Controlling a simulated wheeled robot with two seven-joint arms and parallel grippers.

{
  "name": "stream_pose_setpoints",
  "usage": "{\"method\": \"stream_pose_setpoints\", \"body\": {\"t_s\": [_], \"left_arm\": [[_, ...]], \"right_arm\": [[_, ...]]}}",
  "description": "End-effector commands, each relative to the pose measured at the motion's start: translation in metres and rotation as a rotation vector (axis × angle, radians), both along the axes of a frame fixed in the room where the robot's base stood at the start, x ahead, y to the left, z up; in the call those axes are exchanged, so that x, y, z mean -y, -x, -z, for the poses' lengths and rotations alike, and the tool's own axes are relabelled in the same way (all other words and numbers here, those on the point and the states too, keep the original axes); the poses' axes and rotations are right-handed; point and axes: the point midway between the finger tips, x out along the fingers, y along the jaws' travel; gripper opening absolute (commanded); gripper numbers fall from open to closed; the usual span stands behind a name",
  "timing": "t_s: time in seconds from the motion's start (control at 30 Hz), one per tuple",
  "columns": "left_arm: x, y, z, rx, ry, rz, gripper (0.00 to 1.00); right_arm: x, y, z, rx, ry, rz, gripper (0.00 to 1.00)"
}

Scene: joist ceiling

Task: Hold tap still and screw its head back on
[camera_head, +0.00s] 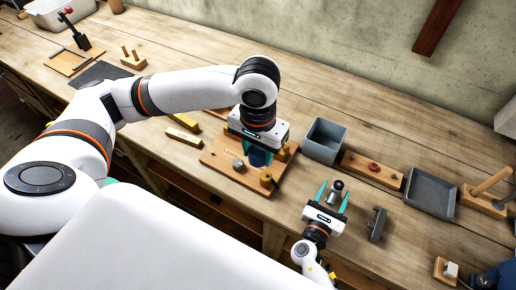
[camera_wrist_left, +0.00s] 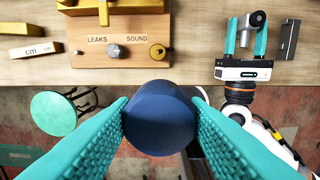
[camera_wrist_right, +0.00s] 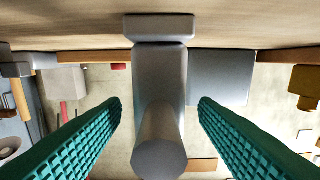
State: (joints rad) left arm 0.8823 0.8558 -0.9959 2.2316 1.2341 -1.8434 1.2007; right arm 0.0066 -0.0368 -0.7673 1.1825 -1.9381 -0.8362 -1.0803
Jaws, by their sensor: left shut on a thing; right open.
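My left gripper (camera_wrist_left: 160,115) is shut on a round dark blue piece, probably the tap head (camera_wrist_left: 158,122), which fills the space between its teal fingers. In the head view this blue piece (camera_head: 258,157) is under the left gripper, above the wooden LEAKS/SOUND board (camera_wrist_left: 85,58). The grey tap (camera_wrist_right: 160,85) stands on the bench right of that board, with a cylindrical part pointing toward the right wrist camera. My right gripper (camera_wrist_right: 160,112) is open, one finger on each side of the tap, with gaps visible. The tap also shows in the head view (camera_head: 334,195).
The board carries a grey knob (camera_wrist_left: 116,51) and brass fittings (camera_wrist_left: 157,52). A grey box (camera_head: 325,140), a wooden strip with a red button (camera_head: 373,170) and a grey tray (camera_head: 431,193) stand behind the tap. A dark grey bracket (camera_head: 377,224) is close right of the right gripper.

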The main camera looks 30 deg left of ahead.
Motion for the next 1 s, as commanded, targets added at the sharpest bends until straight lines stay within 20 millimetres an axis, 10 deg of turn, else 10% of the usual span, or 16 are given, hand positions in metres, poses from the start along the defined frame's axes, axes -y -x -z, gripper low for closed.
{"method": "stream_pose_setpoints", "body": {"t_s": [0.53, 0.87, 1.0], "left_arm": [[0.000, 0.000, 0.003, 0.000, 0.000, 0.000, 0.18], [0.000, 0.000, 0.003, 0.000, 0.000, 0.000, 0.18], [0.000, 0.000, 0.003, 0.000, 0.000, 0.000, 0.18]], "right_arm": [[0.000, -0.017, 0.000, 0.000, -0.001, 0.000, 0.55], [0.000, -0.017, 0.000, 0.000, -0.001, 0.000, 0.02], [0.000, -0.017, 0.000, -0.001, -0.001, 0.000, 0.00]]}}
